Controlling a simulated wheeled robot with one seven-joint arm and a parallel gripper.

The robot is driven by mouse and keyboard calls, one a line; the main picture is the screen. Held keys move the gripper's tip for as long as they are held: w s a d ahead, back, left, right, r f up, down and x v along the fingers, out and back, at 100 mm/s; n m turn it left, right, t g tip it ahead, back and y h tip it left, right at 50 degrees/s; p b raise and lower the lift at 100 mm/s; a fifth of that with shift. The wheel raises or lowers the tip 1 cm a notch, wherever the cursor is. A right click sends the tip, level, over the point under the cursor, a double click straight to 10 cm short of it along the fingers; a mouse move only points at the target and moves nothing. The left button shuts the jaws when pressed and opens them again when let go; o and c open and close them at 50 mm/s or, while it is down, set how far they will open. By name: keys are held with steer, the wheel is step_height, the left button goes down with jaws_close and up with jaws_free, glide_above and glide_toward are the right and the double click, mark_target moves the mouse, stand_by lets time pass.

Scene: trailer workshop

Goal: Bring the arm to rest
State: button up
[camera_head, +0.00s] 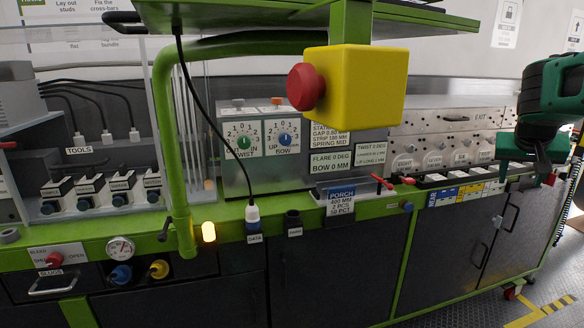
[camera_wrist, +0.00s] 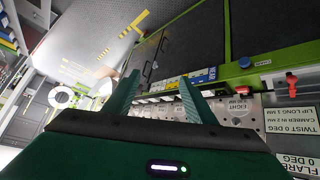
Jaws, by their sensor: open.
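My gripper (camera_head: 526,165) is at the right end of the bench in the head view, at the end of my dark green arm. It hangs in front of the panel and above the row of coloured labels. In the wrist view, the two green fingers of my gripper (camera_wrist: 158,85) stand well apart with nothing held between them. Beyond them show the row of switches and labels and the dark cabinet doors. I cannot tell from these views whether a fingertip touches the bench.
A yellow box with a red button (camera_head: 354,86) stands out at the centre. A green pipe (camera_head: 178,150) and black cable rise at the left. The control box (camera_head: 262,150) sits on the green-edged bench (camera_head: 340,228). Floor (camera_head: 470,312) is open at the lower right.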

steer(key=s+a+f+g+y, duration=0.2)
steer(key=s+a+f, duration=0.3)
steer(key=s, duration=0.6)
steer(key=s+a+f+g+y, duration=0.2)
steer(key=s+a+f, duration=0.3)
steer(key=s, duration=0.6)
steer(key=s+a+f+g+y, duration=0.2)
steer(key=s+a+f, duration=0.3)
steer(key=s, duration=0.7)
step_height(320, 180, down, 2)
steer(key=shift+a+f, duration=0.15)
steer(key=shift+a, duration=0.05)
steer(key=shift+s, duration=0.1)
steer(key=shift+w+f, duration=0.25)
steer(key=shift+w, duration=0.4)
